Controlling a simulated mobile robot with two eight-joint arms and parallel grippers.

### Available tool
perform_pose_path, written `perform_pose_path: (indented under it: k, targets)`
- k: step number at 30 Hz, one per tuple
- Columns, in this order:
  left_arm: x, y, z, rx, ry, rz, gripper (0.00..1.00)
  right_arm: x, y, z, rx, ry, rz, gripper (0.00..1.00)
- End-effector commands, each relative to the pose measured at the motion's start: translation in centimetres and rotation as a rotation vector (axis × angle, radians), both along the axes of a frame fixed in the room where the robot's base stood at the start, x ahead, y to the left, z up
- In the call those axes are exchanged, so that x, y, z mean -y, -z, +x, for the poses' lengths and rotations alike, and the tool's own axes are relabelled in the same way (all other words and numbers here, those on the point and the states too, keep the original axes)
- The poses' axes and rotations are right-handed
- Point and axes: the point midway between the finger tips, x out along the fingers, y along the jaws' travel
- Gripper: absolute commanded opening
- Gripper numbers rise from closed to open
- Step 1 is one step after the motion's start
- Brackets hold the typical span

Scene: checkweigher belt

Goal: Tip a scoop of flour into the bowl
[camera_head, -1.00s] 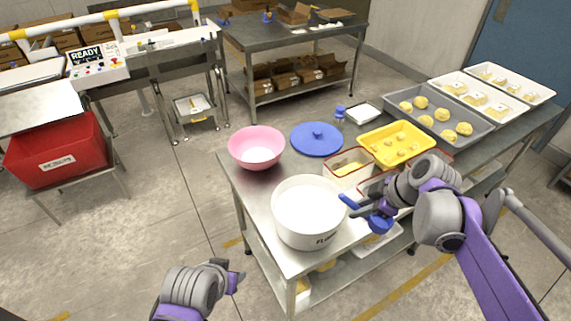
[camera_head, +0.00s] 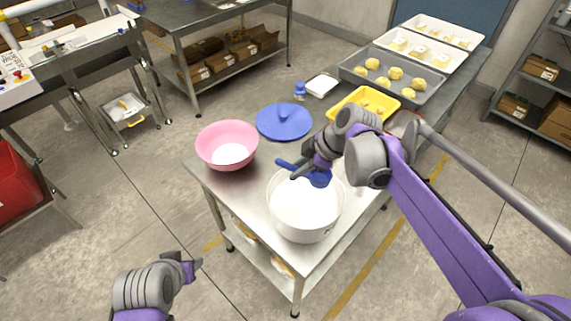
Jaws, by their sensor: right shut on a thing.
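The pink bowl (camera_head: 227,140) stands at the left end of the steel table, with some white flour in its bottom. The white flour tub (camera_head: 303,224) stands on the table in front of it to the right, open and full of flour. My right gripper (camera_head: 303,172) is shut on a blue scoop (camera_head: 320,179) and holds it over the tub's far part. Whether the scoop touches the flour or holds any cannot be told. My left gripper (camera_head: 192,268) hangs off the table at the lower left, seemingly empty; its jaw gap is unclear.
A blue lid (camera_head: 284,121) lies behind the tub on the steel table (camera_head: 208,178). A yellow tray (camera_head: 362,104) and a grey tray of dough (camera_head: 392,84) lie farther right. A blue-capped jar (camera_head: 300,90) stands behind the lid.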

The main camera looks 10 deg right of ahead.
Motion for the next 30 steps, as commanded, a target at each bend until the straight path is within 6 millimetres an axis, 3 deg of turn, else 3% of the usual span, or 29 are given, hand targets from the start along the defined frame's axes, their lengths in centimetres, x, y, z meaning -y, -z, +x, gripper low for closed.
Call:
perform_pose_path:
  k: [11,30]
  targets:
    - [0.0,1.4,-0.8,-0.014,0.000,0.000,0.50,0.0,1.7,-0.2,-0.003,0.000,0.000,0.00]
    - [0.0,6.4,-2.8,-0.053,0.000,0.000,0.50,0.0,8.1,-0.1,-0.002,0.000,0.000,0.00]
